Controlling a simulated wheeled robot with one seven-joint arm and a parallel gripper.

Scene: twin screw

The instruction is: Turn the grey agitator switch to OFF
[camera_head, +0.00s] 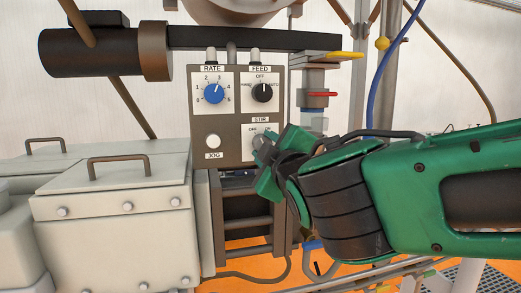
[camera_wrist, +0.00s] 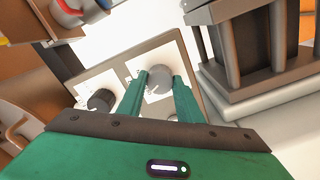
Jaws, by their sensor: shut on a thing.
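The grey agitator switch (camera_head: 258,142) is at the lower right of the control panel (camera_head: 231,127), under the label STIR, with OFF and ON marked above it. In the wrist view the grey switch (camera_wrist: 158,77) is a round knob on a white plate, between my two green fingers. My gripper (camera_head: 266,157) is shut on the switch and hides part of it and its plate in the head view. The fingers of my gripper (camera_wrist: 160,84) touch the knob from both sides. I cannot tell for sure which mark the switch points to.
A blue RATE knob (camera_head: 214,93), a black FEED knob (camera_head: 262,92) and a white JOG button (camera_head: 213,141) share the panel. The black knob is close to my fingers in the wrist view (camera_wrist: 101,100). A red-handled valve (camera_head: 322,95) stands right of the panel, above my arm.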

